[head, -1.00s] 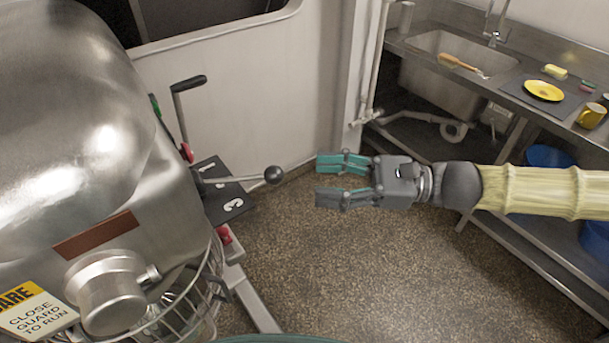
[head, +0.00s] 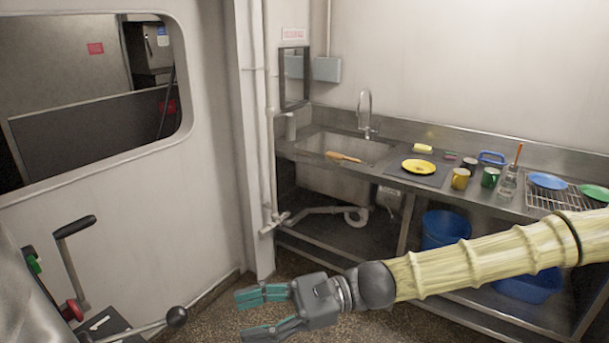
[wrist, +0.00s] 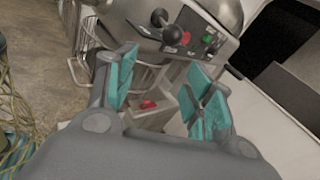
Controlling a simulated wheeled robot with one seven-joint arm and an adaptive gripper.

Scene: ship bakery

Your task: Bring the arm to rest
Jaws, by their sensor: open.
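My gripper (head: 268,311) is open and empty, with teal pads on its fingers. In the head view it hangs over the speckled floor at the lower middle, pointing left toward the mixer. My arm reaches in from the right edge. In the wrist view the gripper (wrist: 160,100) has its two fingers spread wide, with nothing between them but the mixer beyond.
The mixer's black-knobbed lever (head: 176,317) stands left of my gripper, apart from it. The steel sink counter (head: 480,195) with a yellow plate (head: 419,166), mugs and a drying rack (head: 560,201) runs behind my arm. A blue tub (head: 445,229) sits below.

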